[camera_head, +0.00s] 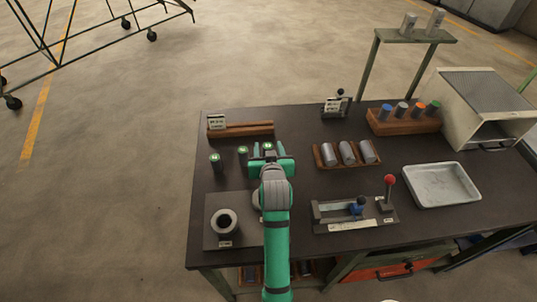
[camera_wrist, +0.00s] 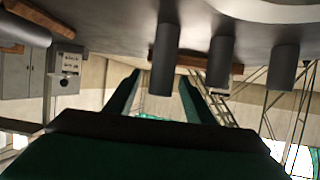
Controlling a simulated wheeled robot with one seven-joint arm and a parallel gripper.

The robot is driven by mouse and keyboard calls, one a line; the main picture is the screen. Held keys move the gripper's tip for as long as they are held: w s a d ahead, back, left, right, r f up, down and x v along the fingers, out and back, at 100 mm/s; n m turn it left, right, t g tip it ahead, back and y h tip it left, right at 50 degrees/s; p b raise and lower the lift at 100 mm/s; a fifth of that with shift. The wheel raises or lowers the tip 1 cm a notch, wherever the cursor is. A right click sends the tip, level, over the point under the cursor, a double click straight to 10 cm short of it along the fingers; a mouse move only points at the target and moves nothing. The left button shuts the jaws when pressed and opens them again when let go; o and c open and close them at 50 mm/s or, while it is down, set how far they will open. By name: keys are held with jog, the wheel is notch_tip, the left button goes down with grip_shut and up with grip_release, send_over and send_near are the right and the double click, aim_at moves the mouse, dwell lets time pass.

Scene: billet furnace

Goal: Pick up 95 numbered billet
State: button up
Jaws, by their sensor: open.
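Three dark cylindrical billets with green tops stand upright in a row at the table's left. The left one (camera_head: 215,161) and middle one (camera_head: 243,154) are clear of my gripper (camera_head: 268,156). The right one (camera_head: 267,146) is partly hidden by it. No number is readable, so I cannot tell which is 95. In the wrist view, which looks upside down, my open gripper (camera_wrist: 160,78) has the nearest-aligned billet (camera_wrist: 164,60) between its fingers' lines; contact is not visible. The other two billets (camera_wrist: 220,65) (camera_wrist: 285,68) show to its right.
Behind the billets is a wooden rack (camera_head: 245,130) with a label sign (camera_head: 216,122). A round holder (camera_head: 224,222) is front left. Grey cylinders lie in a wooden tray (camera_head: 318,156). A lever fixture (camera_head: 345,224), metal tray (camera_head: 408,190) and small furnace (camera_head: 451,120) are to the right.

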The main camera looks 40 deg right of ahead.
grip_shut()
jog(key=shift+r, duration=0.1)
